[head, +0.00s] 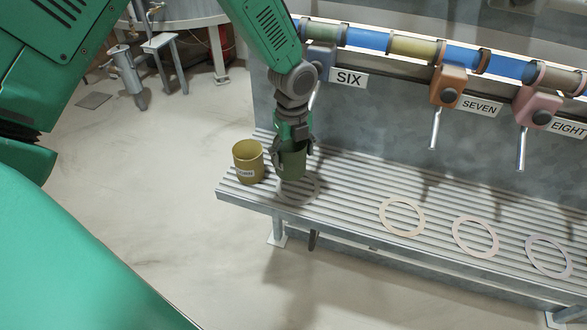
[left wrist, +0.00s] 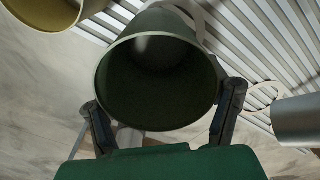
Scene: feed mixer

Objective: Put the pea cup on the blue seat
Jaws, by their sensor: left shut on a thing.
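My left gripper (head: 292,148) is shut on a dark green cup (head: 291,164), with a finger on each side of it. The cup is upright over the slatted bench. A pale greyish ring seat (head: 301,201) shows partly below it; I cannot tell whether the cup touches it. No label on this cup is readable. In the left wrist view the green cup (left wrist: 158,85) shows its open, dark mouth between the fingers. A yellow-olive cup (head: 247,160) with a small unreadable label stands just left of the green one. My right gripper is not in view.
The slatted bench (head: 345,190) has further pale ring seats to the right: cream (head: 386,215), pinkish (head: 458,236) and greyish (head: 532,254), all empty. Levers hang above from blue-grey (head: 321,57), orange (head: 449,84) and pink (head: 537,107) blocks by signs SIX, SEVEN, EIGHT.

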